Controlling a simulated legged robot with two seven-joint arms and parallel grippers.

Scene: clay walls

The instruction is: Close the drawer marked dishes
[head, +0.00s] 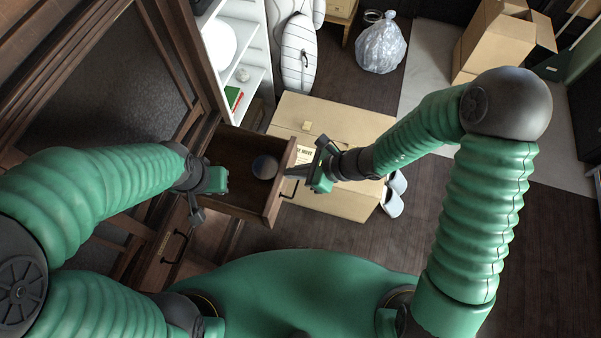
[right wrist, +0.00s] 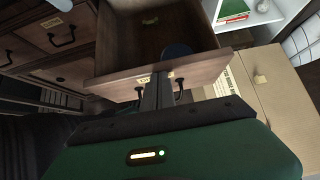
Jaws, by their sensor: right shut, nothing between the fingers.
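A dark wooden drawer (head: 233,199) stands pulled out of the wooden cabinet, with a dark round object (head: 264,167) inside. In the right wrist view, the drawer's front (right wrist: 117,88) carries a small label (right wrist: 146,80), too small to read, and a dark handle (right wrist: 180,91). My right gripper (head: 292,172) is shut and empty. Its fingertips are at the outer face of the drawer front, close to the handle; I cannot tell whether they touch. My left gripper (head: 205,196) is beside the drawer's left side, near the cabinet; its jaw opening is unclear.
A cardboard box (head: 335,120) stands on the floor just beyond the drawer, with slippers (head: 394,194) beside it. White shelves (head: 247,83) stand at the back. Other closed cabinet drawers (right wrist: 56,37) show in the right wrist view. The floor to the right is partly clear.

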